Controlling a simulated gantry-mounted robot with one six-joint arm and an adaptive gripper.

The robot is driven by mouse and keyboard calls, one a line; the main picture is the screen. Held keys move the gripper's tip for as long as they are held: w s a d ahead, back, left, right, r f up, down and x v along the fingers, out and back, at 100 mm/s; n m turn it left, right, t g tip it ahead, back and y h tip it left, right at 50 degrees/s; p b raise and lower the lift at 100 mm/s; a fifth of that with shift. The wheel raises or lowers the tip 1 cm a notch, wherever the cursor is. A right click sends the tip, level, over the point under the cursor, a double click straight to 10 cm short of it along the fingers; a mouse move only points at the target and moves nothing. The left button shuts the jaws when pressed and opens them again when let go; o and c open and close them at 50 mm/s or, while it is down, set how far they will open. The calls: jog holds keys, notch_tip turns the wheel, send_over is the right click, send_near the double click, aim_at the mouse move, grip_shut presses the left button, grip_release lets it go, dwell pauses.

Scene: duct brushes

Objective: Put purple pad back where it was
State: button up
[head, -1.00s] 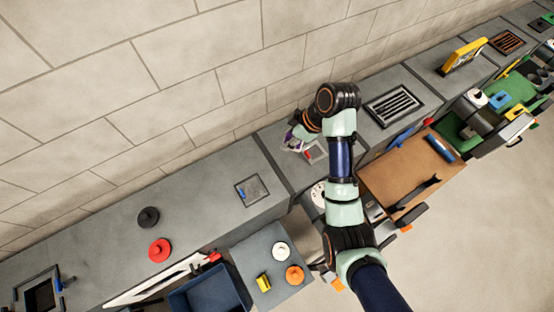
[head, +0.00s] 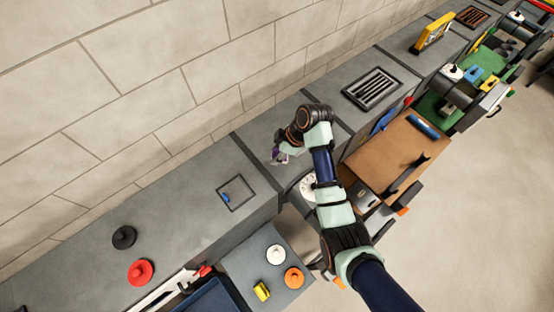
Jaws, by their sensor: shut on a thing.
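The purple pad (head: 275,154) is a small purple patch at the tip of my gripper (head: 280,156), just above the grey counter near the wall. My gripper is shut on it. The fingers and wrist hide most of the pad, and I cannot tell whether it touches the counter. A square dark-framed recess (head: 236,193) with a small blue piece in it lies on the counter to the left of my gripper.
A black disc (head: 124,237) and a red disc (head: 140,272) sit on the counter at left. A side table holds a white knob (head: 276,255), an orange knob (head: 294,278) and a yellow block (head: 262,291). A slotted grille (head: 373,89) lies at right. The brick wall runs behind.

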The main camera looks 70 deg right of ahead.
jog(key=shift+f, duration=2.15)
jog(key=shift+f, duration=0.1)
jog(key=o, duration=1)
jog(key=v, duration=1.2)
